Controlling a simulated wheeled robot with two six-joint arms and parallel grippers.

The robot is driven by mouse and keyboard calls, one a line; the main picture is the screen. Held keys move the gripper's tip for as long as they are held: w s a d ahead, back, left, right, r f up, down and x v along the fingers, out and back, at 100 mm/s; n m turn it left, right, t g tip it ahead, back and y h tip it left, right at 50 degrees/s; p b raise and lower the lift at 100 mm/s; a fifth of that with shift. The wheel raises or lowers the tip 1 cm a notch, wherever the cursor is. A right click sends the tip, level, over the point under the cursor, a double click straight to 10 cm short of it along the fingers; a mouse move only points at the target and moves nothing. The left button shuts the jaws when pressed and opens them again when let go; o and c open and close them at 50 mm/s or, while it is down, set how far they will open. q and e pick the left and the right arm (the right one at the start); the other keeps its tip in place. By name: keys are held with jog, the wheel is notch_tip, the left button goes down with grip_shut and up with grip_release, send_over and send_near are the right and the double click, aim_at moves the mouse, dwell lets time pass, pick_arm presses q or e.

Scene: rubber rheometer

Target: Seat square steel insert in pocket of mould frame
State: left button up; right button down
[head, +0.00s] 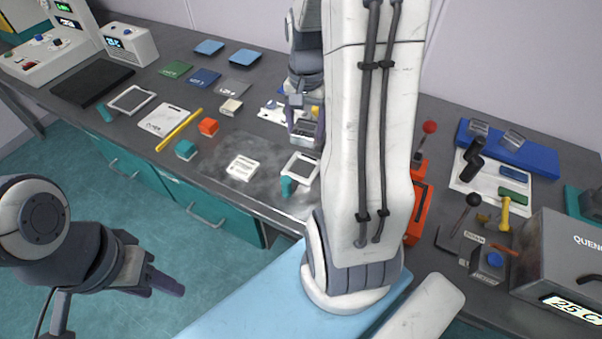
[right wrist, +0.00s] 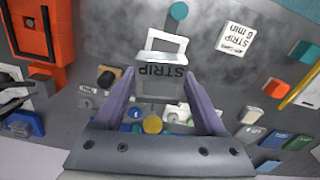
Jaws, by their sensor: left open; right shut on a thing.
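My right gripper (right wrist: 160,105) is shut on a square grey steel insert (right wrist: 162,88) marked STRIP, held between its purple fingers. In the head view the right gripper (head: 305,130) hangs over the back part of the bench, partly hidden by my white arm. A pale square mould frame with a teal handle (right wrist: 179,45) lies just beyond the insert in the wrist view. The same frame (head: 314,161) shows in the head view in front of the gripper. The insert overlaps the frame's near edge in the wrist view; its height above is unclear. My left gripper (head: 160,284) is open and empty, beyond the bench's front edge.
A white plate (head: 242,168) lies left of the frame on a grey mat. A teal block (head: 186,150), an orange block (head: 208,126) and a yellow rod (head: 180,130) lie further left. A red-orange device (head: 416,208) stands right, beside my arm. Another frame (head: 131,98) lies far left.

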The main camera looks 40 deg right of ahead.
jog(key=shift+s+d+r+m, duration=0.35)
jog(key=shift+s+d+m, duration=0.35)
jog(key=shift+d, duration=0.15)
jog(key=shift+s+d, duration=0.25)
send_over(303, 170)
jog(key=s+d, duration=0.2)
jog(key=s, duration=0.1)
jog(key=shift+m, duration=0.3)
jog(key=f, duration=1.3)
jog(key=shift+s+a+f, duration=0.1)
jog(key=shift+s+a, duration=0.1)
jog(key=w, duration=0.1)
jog(key=w+a+p, duration=0.1)
jog(key=w, duration=0.1)
jog(key=shift+w+a, duration=0.15)
jog(key=shift+a, duration=0.05)
jog(key=shift+w+a+f+p, duration=0.1)
jog(key=shift+w+f+p, duration=0.1)
jog(key=shift+p, duration=0.2)
jog(key=shift+s+f, duration=0.15)
jog(key=shift+f, duration=0.35)
grip_release()
jog(key=shift+f, duration=0.1)
